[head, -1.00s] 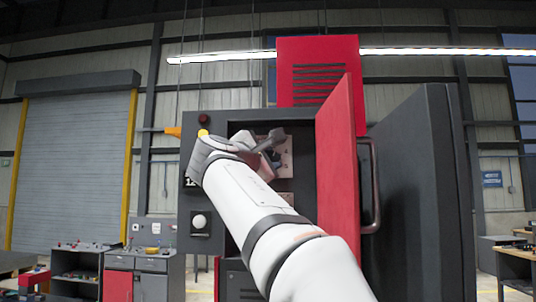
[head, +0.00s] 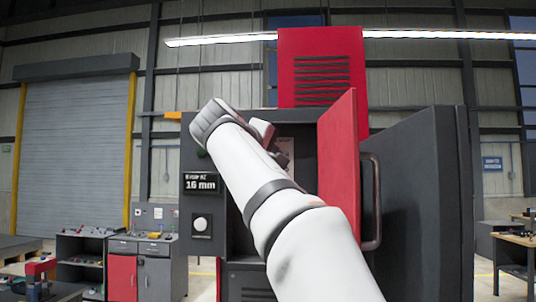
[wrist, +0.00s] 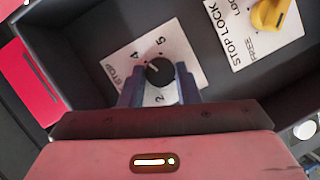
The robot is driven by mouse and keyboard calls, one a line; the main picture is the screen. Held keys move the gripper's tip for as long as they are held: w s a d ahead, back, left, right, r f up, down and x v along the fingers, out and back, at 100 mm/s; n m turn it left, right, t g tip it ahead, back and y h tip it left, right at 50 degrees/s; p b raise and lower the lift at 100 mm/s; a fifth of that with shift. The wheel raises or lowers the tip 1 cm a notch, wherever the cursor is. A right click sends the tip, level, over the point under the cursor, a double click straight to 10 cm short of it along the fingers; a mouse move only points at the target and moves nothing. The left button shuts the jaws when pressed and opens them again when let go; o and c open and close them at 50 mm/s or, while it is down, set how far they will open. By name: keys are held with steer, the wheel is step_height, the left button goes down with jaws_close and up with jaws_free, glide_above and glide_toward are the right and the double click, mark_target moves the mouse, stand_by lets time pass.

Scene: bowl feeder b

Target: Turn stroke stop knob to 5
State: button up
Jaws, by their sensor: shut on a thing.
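The stroke stop knob (wrist: 160,72) is a small round black knob on a white dial plate (wrist: 118,62) in the wrist view. Its white pointer line aims up and left, between the printed 4 and 5 and closer to the 4. A 2 shows below the knob. Part of the plate's lettering is hidden. My gripper (wrist: 159,80) is shut on the knob, with one dark finger on each side. In the head view my arm hides the knob and most of the gripper.
A yellow stop lock knob (wrist: 268,14) on its own white plate (wrist: 258,42) sits at the upper right in the wrist view. The open red door (head: 338,165) stands right of my arm. A display (head: 200,184) reads 16 mm, above a white button (head: 200,223).

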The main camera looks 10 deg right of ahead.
steer(key=m+y, duration=0.1)
steer(key=m, duration=0.1)
steer(key=m+y, duration=0.1)
steer(key=m, duration=0.1)
steer(key=shift+d+r+y+p, duration=0.15)
steer(key=shift+y+p, duration=0.15)
steer(key=shift+p, duration=0.1)
steer(key=shift+d+m+y, duration=0.15)
steer(key=shift+m+y, duration=0.85)
steer(key=shift+m, duration=0.6)
steer(key=o, duration=1)
steer(key=shift+c, duration=0.2)
steer(key=shift+s, duration=0.1)
steer(key=v, duration=0.8)
steer(key=shift+b, duration=0.45)
